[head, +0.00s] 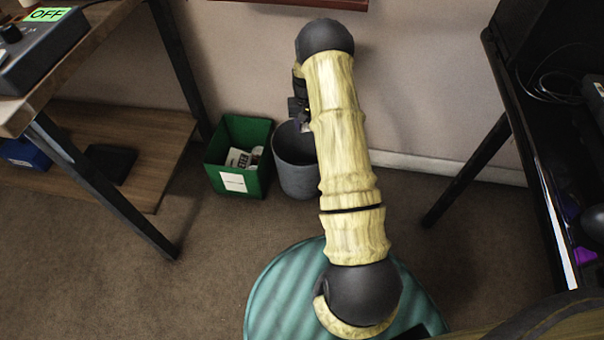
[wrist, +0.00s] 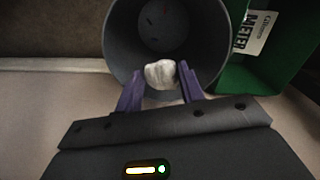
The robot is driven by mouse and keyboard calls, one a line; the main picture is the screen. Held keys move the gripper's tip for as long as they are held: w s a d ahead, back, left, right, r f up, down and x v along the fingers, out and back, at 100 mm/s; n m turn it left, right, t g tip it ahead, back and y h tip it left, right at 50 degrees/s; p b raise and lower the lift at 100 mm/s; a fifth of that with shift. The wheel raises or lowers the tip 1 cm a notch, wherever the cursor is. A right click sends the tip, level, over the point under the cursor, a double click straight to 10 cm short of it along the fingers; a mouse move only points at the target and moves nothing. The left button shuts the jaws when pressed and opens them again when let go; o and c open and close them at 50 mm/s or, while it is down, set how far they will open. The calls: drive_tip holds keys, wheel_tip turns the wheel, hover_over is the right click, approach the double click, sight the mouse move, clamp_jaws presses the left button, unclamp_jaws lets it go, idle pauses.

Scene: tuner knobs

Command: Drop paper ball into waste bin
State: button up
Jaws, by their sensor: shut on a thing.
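In the wrist view, my gripper (wrist: 160,80) is shut on the white crumpled paper ball (wrist: 160,73), which sits between the two purple-grey fingers. The round grey waste bin (wrist: 122,50) is behind the ball, with its open mouth facing the camera. The ball overlaps the near part of the bin's mouth in the picture. In the head view, the waste bin (head: 294,175) stands on the carpet against the wall. My gripper (head: 303,120) is over the bin there, partly hidden by my arm. The ball cannot be made out in the head view.
A green box (head: 215,180) with papers and a white label stands just left of the bin; it also shows in the wrist view (wrist: 262,82). A wooden desk (head: 75,60) with a lower shelf is at the left. A dark table (head: 535,170) is at the right.

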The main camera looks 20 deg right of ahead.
drive_tip(key=shift+w+d+f+b, duration=0.15)
drive_tip(key=shift+d+f+b, duration=0.45)
drive_tip(key=shift+f, duration=0.05)
drive_tip(key=shift+r, duration=0.15)
wheel_tip(320, 180, down, 6)
drive_tip(key=b, duration=0.6)
drive_tip(key=o, duration=1)
wheel_tip(320, 180, up, 18)
drive_tip(key=p, duration=0.8)
drive_tip(key=shift+f+p, duration=0.25)
drive_tip(key=shift+p, duration=0.1)
